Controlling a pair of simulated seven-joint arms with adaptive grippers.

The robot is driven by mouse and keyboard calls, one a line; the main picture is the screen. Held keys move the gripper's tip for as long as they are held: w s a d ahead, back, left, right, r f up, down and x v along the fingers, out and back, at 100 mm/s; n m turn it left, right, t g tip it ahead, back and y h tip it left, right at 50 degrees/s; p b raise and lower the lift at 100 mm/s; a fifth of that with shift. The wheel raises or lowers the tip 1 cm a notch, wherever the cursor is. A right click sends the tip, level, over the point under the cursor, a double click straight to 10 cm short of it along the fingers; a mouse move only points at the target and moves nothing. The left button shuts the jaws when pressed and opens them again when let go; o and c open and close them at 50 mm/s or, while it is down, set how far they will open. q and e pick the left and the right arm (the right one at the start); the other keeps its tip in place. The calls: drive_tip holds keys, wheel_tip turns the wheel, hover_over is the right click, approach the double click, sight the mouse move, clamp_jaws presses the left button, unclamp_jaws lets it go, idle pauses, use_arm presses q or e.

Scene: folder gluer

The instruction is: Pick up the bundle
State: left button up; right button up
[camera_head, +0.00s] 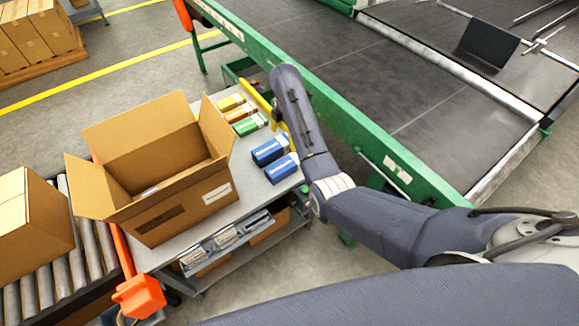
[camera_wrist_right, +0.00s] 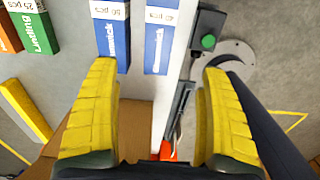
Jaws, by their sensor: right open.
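Two blue bundles, the nearer (camera_head: 282,169) and the farther (camera_head: 270,150), lie side by side on the grey cart top. In the right wrist view, one blue bundle (camera_wrist_right: 110,35) is at the top centre-left and the other (camera_wrist_right: 160,35) is to its right. Green (camera_head: 250,123), orange (camera_head: 240,112) and yellow (camera_head: 229,102) bundles lie farther back in the row. My right gripper (camera_wrist_right: 158,72) has two yellow fingers spread apart, with nothing between them. The blue bundles are beyond its fingertips. In the head view my arm mostly hides this gripper. My left gripper is not in view.
An open cardboard box (camera_head: 170,205) stands on the cart left of the bundles. A closed box (camera_head: 30,225) sits on a roller conveyor (camera_head: 85,235). The green machine frame (camera_head: 330,95) runs along the cart's right side. An orange post base (camera_head: 140,296) stands in front.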

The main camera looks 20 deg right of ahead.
approach(287, 162)
drive_tip(key=f, duration=0.5)
drive_tip(key=shift+s, duration=0.3)
drive_tip(key=shift+w+f, duration=0.15)
drive_tip(key=shift+f, duration=2.65)
drive_tip(key=c, duration=1.5)
